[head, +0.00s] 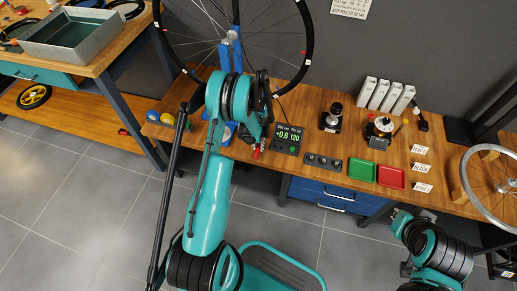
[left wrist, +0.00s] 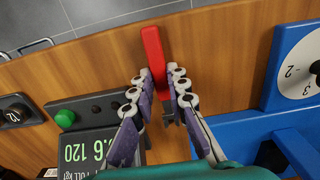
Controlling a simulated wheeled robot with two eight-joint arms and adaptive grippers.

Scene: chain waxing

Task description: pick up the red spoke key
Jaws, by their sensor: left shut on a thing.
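The red spoke key (left wrist: 153,48) is a flat red bar in the left wrist view, near the front edge of the wooden bench. Its lower end lies between the fingertips of my left gripper (left wrist: 160,84), which is shut on it. In the head view only a small red bit of the key (head: 256,154) shows beneath my left gripper (head: 262,143), left of the green display. I cannot tell whether the key touches the bench.
A display box (head: 288,139) stands just right of the gripper. A blue stand with a white dial (left wrist: 300,68) is close on the other side. A wheel (head: 303,52) stands behind. Green (head: 362,170) and red (head: 391,177) trays lie further right.

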